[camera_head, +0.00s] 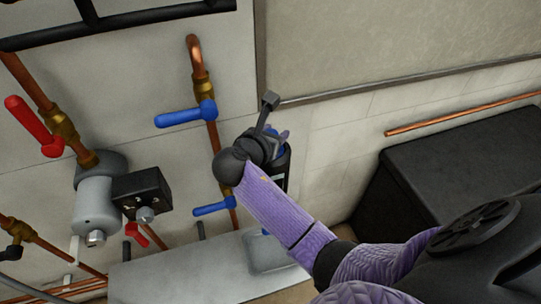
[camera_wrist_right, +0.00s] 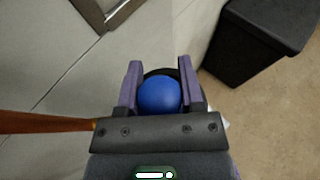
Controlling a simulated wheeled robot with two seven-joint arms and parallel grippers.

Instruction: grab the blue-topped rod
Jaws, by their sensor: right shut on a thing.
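The blue-topped rod shows in the right wrist view as a round blue top (camera_wrist_right: 158,96) with a dark rim behind it. It sits between the two purple fingers of my right gripper (camera_wrist_right: 160,72), which is shut on it. In the head view my right gripper (camera_head: 277,134) is near the middle, in front of the tiled wall, with a bit of blue between its fingers. A dark cylinder (camera_head: 283,168) shows just below the fingers; my wrist partly hides it. My left gripper is not in view.
Copper pipes with blue valve handles (camera_head: 186,114) and a red handle (camera_head: 34,126) run along the wall at left. A grey pump with a black box (camera_head: 142,190) is beside them. A black chest (camera_head: 440,165) stands at right. A pale panel (camera_head: 190,268) is below.

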